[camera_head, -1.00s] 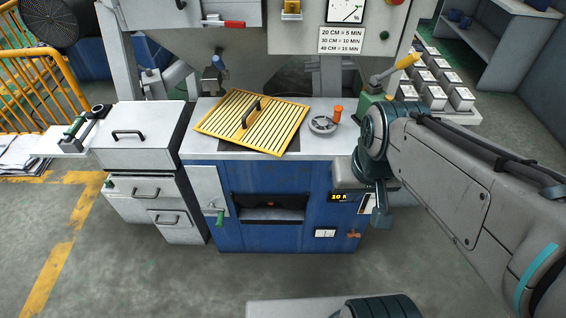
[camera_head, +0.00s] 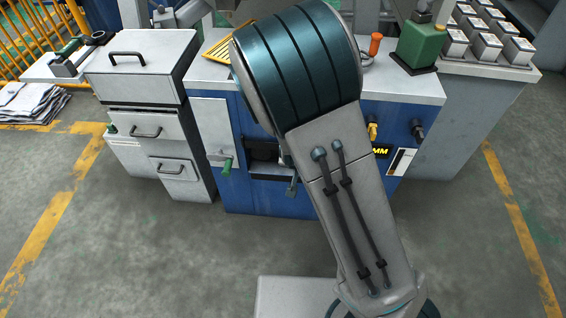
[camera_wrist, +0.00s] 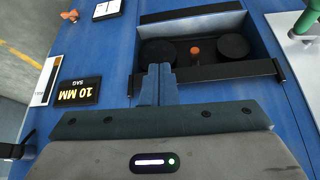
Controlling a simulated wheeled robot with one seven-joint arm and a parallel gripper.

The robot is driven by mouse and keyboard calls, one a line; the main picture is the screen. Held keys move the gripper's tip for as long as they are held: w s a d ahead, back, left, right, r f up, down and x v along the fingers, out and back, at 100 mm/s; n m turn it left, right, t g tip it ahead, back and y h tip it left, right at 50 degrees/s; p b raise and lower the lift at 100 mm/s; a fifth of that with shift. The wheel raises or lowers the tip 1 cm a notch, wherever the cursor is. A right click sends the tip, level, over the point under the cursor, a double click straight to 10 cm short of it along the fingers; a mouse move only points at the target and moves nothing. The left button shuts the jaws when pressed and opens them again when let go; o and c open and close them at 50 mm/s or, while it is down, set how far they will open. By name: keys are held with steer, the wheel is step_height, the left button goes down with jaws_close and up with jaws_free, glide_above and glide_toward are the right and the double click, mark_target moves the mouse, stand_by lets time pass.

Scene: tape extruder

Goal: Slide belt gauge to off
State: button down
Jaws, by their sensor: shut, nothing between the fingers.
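On the blue machine front, a black display reading "10 MM SAG" (camera_wrist: 78,92) is at the left of the wrist view; part of it shows in the head view (camera_head: 382,152). No part is legibly marked as the belt gauge, and I cannot read a slider position. My gripper (camera_wrist: 159,70) is shut and empty, its fingertips over the black bar edging a recess, to the right of the display. In the head view my arm hides most of the gripper.
The recess holds two black discs (camera_wrist: 158,52) and an orange-topped peg (camera_wrist: 195,55). An orange knob (camera_wrist: 70,15) and a white dial plate (camera_wrist: 107,8) are farther up-left. A green handle (camera_head: 227,165) sticks out left of the recess. The floor in front is clear.

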steer(key=w+a+f+n+t+h+b, duration=0.1)
steer(key=w+f+t+b, duration=0.1)
steer(key=f+b, duration=0.3)
steer(key=w+a+f+n+t+h+b, duration=0.1)
steer(key=w+a+f+t+b, duration=0.15)
steer(key=f, duration=0.45)
steer(key=w+a+n+t+y+b, duration=0.1)
steer(key=w+a+n+t+b, duration=0.15)
steer(key=a+t+b, duration=0.2)
steer(key=b+x, duration=0.2)
steer(key=x, duration=0.7)
steer(key=shift+w+t, duration=0.2)
steer(key=shift+t, duration=0.1)
steer(key=shift+f+b, duration=1.35)
steer(key=shift+f, duration=0.6)
steer(key=shift+s, duration=0.1)
